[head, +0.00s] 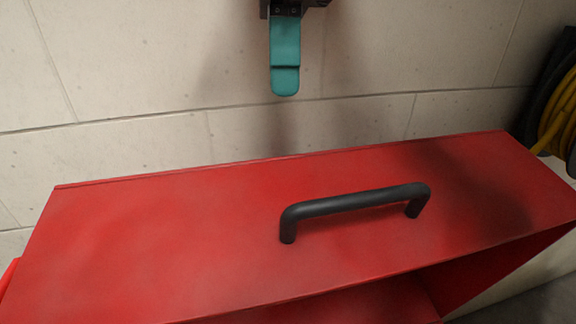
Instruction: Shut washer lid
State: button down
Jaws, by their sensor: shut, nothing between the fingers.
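The red washer lid (190,225) fills the lower part of the head view, with a black bar handle (355,200) on its upper face. Below the lid's near edge a gap shows the red inside of the washer (380,302), so the lid stands raised. My gripper (285,80) hangs at the top middle, with teal fingers pointing down and pressed together, empty. In the picture it is above the lid's far edge and apart from the lid and handle.
A pale block wall (120,60) stands behind the washer. A dark reel with yellow hose (560,110) is at the right edge. Grey floor shows at the lower right corner. The space around the handle is clear.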

jog(key=b, duration=0.2)
send_near(287, 190)
jog(key=x, duration=0.5)
jog(key=shift+s+f, duration=0.1)
jog(key=shift+s, duration=0.05)
jog(key=s, duration=0.1)
jog(key=s+f+p, duration=0.1)
jog(key=shift+s+f, duration=0.15)
jog(key=shift+s, duration=0.2)
jog(key=shift+s+d+f+p, duration=0.1)
jog(key=shift+s+p, duration=0.1)
jog(key=shift+s, duration=0.25)
jog(key=shift+s+f+p, duration=0.1)
jog(key=shift+s+p, duration=0.05)
jog(key=shift+s, duration=0.25)
